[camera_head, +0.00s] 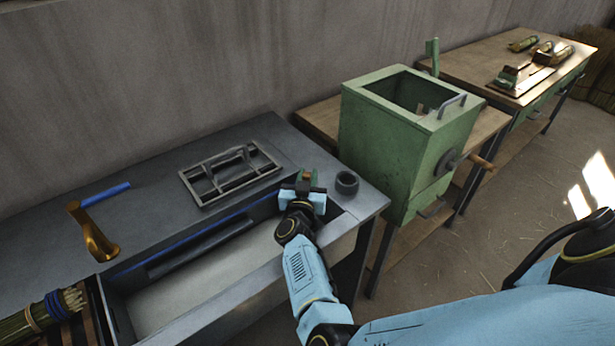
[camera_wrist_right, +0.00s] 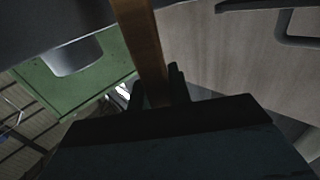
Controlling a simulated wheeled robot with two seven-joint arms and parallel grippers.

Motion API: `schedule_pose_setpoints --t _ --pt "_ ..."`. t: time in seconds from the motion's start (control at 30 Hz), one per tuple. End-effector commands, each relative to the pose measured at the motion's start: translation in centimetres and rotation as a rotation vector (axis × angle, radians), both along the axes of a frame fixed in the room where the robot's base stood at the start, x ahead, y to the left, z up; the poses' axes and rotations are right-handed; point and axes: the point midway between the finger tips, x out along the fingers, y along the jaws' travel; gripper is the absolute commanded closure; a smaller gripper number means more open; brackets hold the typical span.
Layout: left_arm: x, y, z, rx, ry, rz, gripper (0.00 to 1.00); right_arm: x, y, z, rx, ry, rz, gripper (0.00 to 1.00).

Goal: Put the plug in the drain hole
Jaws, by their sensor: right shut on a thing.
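My right gripper (camera_head: 304,185) is over the right end of the sink trough, near its back rim. It is shut on a narrow orange-brown piece, likely the plug (camera_wrist_right: 142,40). In the right wrist view this piece rises from between the dark fingers (camera_wrist_right: 158,92); its far end is cut off by the frame. In the head view only a small brown bit of it (camera_head: 307,175) shows between the fingers. The trough (camera_head: 205,285) has a pale floor. I cannot make out the drain hole. My left gripper is not in view.
A dark round cup (camera_head: 346,183) stands on the grey bench close right of the gripper. A metal rack (camera_head: 232,173) lies behind the trough. A brass tap (camera_head: 92,235) and a tied bundle (camera_head: 45,312) are at left. A green hopper box (camera_head: 405,145) stands beyond.

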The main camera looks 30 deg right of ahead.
Motion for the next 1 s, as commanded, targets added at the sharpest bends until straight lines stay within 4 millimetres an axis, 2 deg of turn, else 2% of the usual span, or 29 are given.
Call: schedule_pose_setpoints --t 0.7,0.73,0.77,1.0 --pt "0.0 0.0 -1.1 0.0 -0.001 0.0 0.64 0.0 0.0 -1.3 -0.001 -0.002 0.0 1.0" --pt "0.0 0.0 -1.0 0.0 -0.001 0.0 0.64 0.0 0.0 -1.2 -0.001 -0.002 0.0 0.76" --pt "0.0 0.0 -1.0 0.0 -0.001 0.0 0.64 0.0 0.0 -1.2 -0.001 -0.002 0.0 0.72" --pt "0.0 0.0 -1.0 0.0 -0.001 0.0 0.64 0.0 0.0 -1.3 0.001 0.001 0.0 0.71"
